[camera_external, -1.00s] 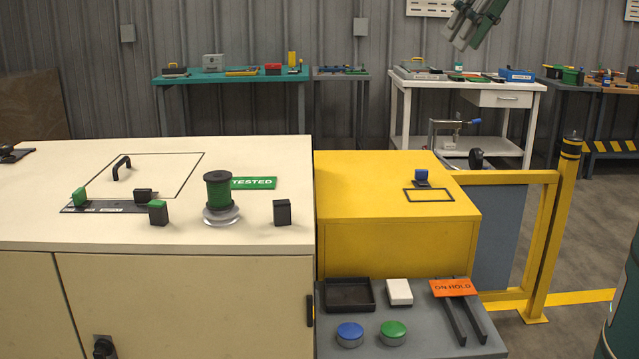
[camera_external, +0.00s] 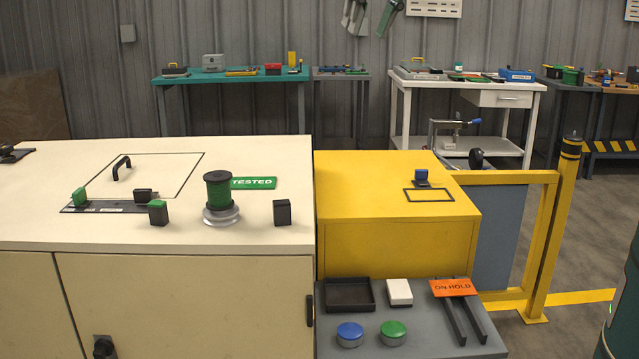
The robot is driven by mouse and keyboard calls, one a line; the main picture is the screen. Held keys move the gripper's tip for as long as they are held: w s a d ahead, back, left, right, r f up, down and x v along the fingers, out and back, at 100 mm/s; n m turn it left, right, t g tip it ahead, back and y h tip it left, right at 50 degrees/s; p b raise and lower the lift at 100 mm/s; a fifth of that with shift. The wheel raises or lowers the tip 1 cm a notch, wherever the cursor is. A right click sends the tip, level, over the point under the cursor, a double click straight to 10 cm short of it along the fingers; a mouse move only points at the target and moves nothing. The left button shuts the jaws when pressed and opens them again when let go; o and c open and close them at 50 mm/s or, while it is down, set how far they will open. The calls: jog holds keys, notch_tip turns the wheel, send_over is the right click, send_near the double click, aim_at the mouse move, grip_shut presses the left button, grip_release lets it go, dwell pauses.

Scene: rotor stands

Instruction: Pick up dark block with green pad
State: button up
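A dark block with a green pad on top (camera_external: 158,214) stands upright on the cream cabinet top, in front of a dark labelled strip (camera_external: 108,207). A second block with green (camera_external: 80,197) sits at the strip's left end. A low dark block (camera_external: 144,196) is at the strip's right part, and a plain dark block (camera_external: 282,213) stands further right. My gripper (camera_external: 371,15) hangs at the top edge of the picture, high above and far from the blocks. Its fingers are spread with nothing between them; the rest of it is cut off.
A green spool (camera_external: 218,192) on a clear base stands between the upright blocks, near a green TESTED sign (camera_external: 254,183). A black handle (camera_external: 121,167) rises behind the strip. The yellow box (camera_external: 345,190) and a lower grey shelf (camera_external: 440,335) adjoin at right.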

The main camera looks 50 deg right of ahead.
jog(key=w+a+f+m+g, duration=0.1)
jog(key=w+a+f+m, duration=0.15)
jog(key=w+a, duration=0.7)
jog(key=m+g+h, duration=0.2)
jog(key=m, duration=0.2)
send_over(156, 202)
jog(key=f, duration=2.2)
jog(key=shift+s+a+b, duration=0.1)
jog(key=shift+s+b, duration=0.1)
jog(key=shift+b, duration=0.15)
jog(key=shift+a+f, duration=0.3)
jog(key=shift+a, duration=0.1)
jog(key=shift+d+f, duration=0.2)
jog(key=shift+f, duration=1.1)
jog(key=shift+w+d+f, duration=0.1)
jog(key=shift+d+f, duration=0.05)
jog(key=shift+f, duration=1.15)
jog(key=shift+d+f, duration=0.15)
jog(key=shift+f, duration=1.15)
